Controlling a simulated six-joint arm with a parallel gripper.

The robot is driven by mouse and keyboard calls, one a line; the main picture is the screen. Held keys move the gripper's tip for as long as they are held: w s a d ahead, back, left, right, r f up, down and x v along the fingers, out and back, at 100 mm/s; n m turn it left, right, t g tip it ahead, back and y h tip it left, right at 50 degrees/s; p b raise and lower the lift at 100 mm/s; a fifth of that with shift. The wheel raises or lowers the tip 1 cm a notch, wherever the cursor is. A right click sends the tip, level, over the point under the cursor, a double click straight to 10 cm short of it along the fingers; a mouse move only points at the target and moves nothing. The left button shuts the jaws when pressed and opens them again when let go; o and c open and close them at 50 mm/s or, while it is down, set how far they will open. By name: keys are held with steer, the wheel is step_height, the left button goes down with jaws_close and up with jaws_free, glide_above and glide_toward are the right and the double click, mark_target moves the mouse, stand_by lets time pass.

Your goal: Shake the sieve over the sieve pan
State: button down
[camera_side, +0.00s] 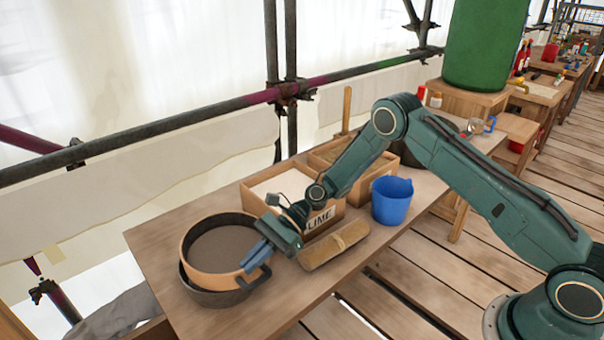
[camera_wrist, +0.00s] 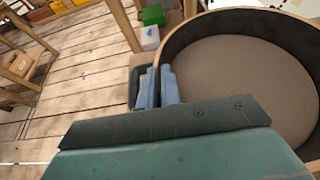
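The sieve (camera_side: 222,250) is a round, wooden-rimmed frame with a grey-brown mesh floor. It also fills the right of the wrist view (camera_wrist: 240,80), with its mesh looking empty. The dark sieve pan (camera_side: 213,298) shows below it at the near left of the bench, mostly hidden by the sieve. Whether the two touch cannot be told. My gripper (camera_side: 256,256) is at the right side of the sieve, its blue fingers close together at the rim beside a dark handle loop (camera_side: 262,279). The fingers also show in the wrist view (camera_wrist: 160,86) and appear shut on the sieve there.
An open box marked LIME (camera_side: 318,220) stands behind my gripper. The wooden bench (camera_side: 160,240) has bare space at the left and front. Scaffold poles run behind.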

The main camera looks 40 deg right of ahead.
mark_target(236, 272)
steer(key=shift+a+f, duration=0.15)
steer(key=shift+a, duration=2.3)
steer(key=shift+d, duration=0.1)
steer(key=shift+d, duration=1.2)
steer(key=c, duration=1.5)
jaws_free()
steer(key=shift+c, duration=0.2)
